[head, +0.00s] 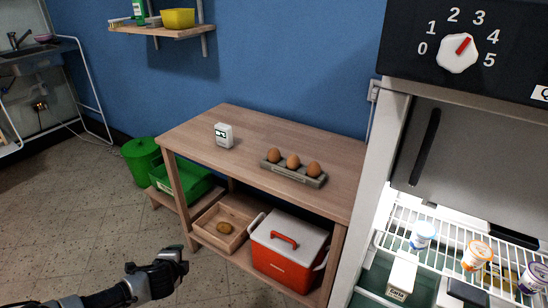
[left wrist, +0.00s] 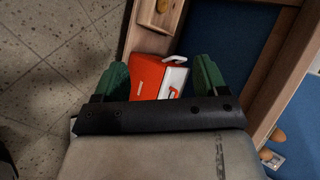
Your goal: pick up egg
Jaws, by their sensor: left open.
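Three brown eggs stand in a row in a grey carton (head: 300,177) on the wooden table: a left egg (head: 273,155), a middle egg (head: 293,161) and a right egg (head: 314,170). In the left wrist view an egg (left wrist: 277,136) shows at the lower right edge. My left gripper (head: 178,258) is low in front of the table, apart from the eggs. In the left wrist view its green fingers (left wrist: 160,64) are spread wide with nothing held between them. My right gripper is not in view.
A white timer-like box (head: 223,135) stands on the wooden table (head: 185,135). Below are a red cooler (head: 285,262), a wooden tray (head: 215,240) and a green crate (head: 190,185). An open fridge (head: 375,220) borders the table's right. The table's left top is mostly clear.

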